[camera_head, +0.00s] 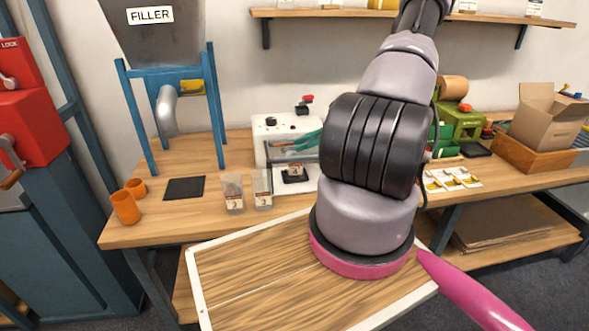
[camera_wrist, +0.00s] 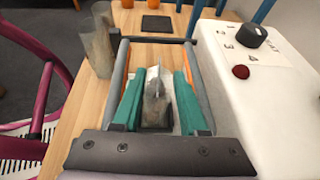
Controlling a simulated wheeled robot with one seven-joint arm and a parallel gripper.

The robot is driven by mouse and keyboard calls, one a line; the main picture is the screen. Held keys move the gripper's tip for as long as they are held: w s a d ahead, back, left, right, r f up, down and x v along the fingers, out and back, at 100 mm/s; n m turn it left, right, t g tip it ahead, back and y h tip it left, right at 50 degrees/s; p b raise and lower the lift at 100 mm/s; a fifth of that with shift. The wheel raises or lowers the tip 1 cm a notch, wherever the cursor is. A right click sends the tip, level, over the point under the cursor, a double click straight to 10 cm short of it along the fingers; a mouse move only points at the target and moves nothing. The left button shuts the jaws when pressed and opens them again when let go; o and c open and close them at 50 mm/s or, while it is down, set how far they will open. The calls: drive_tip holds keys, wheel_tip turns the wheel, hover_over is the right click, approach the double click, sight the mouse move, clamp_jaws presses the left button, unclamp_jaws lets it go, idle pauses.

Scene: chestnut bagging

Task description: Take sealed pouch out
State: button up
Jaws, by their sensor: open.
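The white sealer (camera_head: 262,150) stands on the wooden bench, with a dial and a red button. It also fills the right of the wrist view (camera_wrist: 262,105). A clear greyish pouch (camera_wrist: 157,88) stands at the sealer in a small dark holder, and a bit of it with its label shows in the head view (camera_head: 295,171). My gripper (camera_wrist: 159,76) has teal fingers, open, one on each side of the pouch with gaps left. In the head view my gripper (camera_head: 284,146) shows partly from behind my arm. I cannot tell whether the pouch top is sealed.
Two more pouches (camera_head: 233,194) (camera_head: 262,190) stand left of the sealer. A dark mat (camera_head: 184,188) and orange cups (camera_head: 125,207) lie farther left. The blue filler stand (camera_head: 214,105) is behind. Labelled packs (camera_head: 452,179) and a cardboard box (camera_head: 548,117) are at the right.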

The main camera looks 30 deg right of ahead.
drive_tip(key=shift+x, duration=1.5)
clamp_jaws()
